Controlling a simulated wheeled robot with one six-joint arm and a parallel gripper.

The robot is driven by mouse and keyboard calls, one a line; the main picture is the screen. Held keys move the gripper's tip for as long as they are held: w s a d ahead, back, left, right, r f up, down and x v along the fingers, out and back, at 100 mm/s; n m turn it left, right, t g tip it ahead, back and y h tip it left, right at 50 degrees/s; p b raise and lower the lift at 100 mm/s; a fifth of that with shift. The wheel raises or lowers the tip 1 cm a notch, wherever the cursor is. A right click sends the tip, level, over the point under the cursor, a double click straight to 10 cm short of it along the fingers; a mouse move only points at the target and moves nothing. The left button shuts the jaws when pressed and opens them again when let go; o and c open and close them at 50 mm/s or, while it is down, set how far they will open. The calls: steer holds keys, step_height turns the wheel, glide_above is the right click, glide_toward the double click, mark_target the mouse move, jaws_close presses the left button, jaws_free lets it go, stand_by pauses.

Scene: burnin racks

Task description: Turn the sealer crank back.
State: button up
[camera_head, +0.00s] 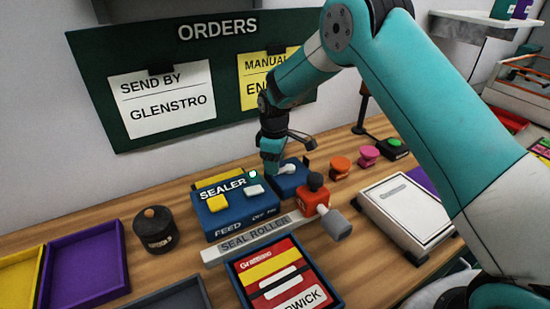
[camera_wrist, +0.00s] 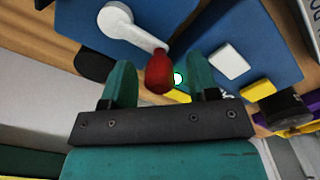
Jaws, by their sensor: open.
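In the wrist view the crank's white arm (camera_wrist: 118,20) runs from a round hub to a red knob (camera_wrist: 159,72). My gripper (camera_wrist: 161,75) is open, and the knob appears between its two teal fingers with gaps either side. In the head view my gripper (camera_head: 271,165) is over the crank and hides the knob.
In front are a strip marked SEAL ROLLER (camera_head: 250,241), a red block with a grey handle (camera_head: 336,224), and a blue tray (camera_head: 236,283) with a printed packet. Orange (camera_head: 341,166) and pink (camera_head: 368,154) knobs stand behind right; a dark round pot (camera_head: 155,229) stands left.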

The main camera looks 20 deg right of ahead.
step_height(320, 180, up, 18)
steer(key=b, duration=0.1)
steer(key=shift+f, duration=0.25)
steer(key=shift+s, duration=0.1)
steer(key=s+a+r+m+y, duration=0.1)
steer(key=s+a+m+y, duration=0.1)
steer(key=s, duration=1.6)
steer(key=s+a+r+m+y, duration=0.1)
steer(key=s+a+m+y, duration=0.1)
steer(key=s, duration=1.5)
steer(key=shift+s+a, duration=0.25)
steer(key=shift+s, duration=0.15)
